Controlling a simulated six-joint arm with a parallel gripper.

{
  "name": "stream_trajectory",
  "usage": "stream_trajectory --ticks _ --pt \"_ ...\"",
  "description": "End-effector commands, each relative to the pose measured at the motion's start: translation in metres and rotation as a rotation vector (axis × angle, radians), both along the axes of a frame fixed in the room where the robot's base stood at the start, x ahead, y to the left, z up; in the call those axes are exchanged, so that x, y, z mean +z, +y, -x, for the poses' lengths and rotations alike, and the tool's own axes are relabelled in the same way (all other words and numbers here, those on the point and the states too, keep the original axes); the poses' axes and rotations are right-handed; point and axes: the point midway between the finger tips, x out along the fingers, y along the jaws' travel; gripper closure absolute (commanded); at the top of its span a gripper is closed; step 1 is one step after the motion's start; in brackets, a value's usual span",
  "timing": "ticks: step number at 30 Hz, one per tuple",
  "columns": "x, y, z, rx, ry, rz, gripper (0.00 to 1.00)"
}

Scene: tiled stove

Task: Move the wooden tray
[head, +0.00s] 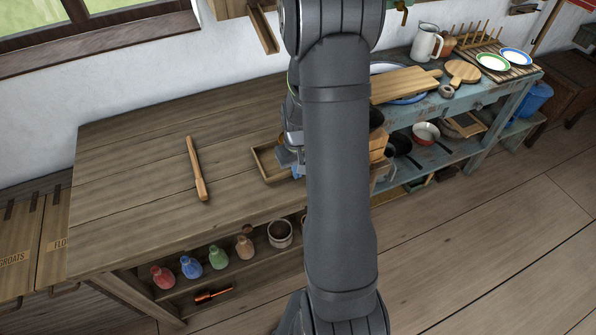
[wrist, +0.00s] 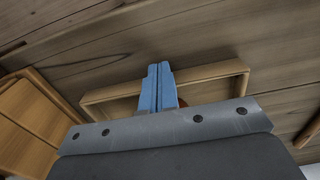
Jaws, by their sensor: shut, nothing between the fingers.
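The wooden tray (head: 264,166) is a shallow rectangular tray with a raised rim, lying on the wooden table. In the head view my arm hides its right part. In the wrist view the tray (wrist: 215,73) spans the middle, partly covered by my gripper body. My gripper (head: 291,160) is at the tray. Its blue fingers (wrist: 158,68) are pressed together with nothing between them, and they overlap the tray's rim in the wrist view. I cannot tell whether they touch it. A small orange-brown patch shows beside the fingers, mostly hidden.
A wooden rolling pin (head: 197,170) lies on the table to the left. A light wooden box-like thing (wrist: 28,118) stands left of the tray in the wrist view. Coloured bottles (head: 190,266) sit on the shelf below. A blue side table (head: 478,104) with dishes stands right. The table's left half is mostly clear.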

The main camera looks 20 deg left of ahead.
Motion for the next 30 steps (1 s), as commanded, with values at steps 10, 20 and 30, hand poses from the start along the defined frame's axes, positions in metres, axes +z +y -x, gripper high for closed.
stream_trajectory --ticks 10,20,30 --pt "-0.001 0.054 -0.054 0.001 -0.003 -0.001 1.00" --pt "0.000 0.087 -0.087 0.001 -0.002 -0.001 1.00" --pt "0.000 0.088 -0.088 0.000 -0.001 -0.001 1.00"
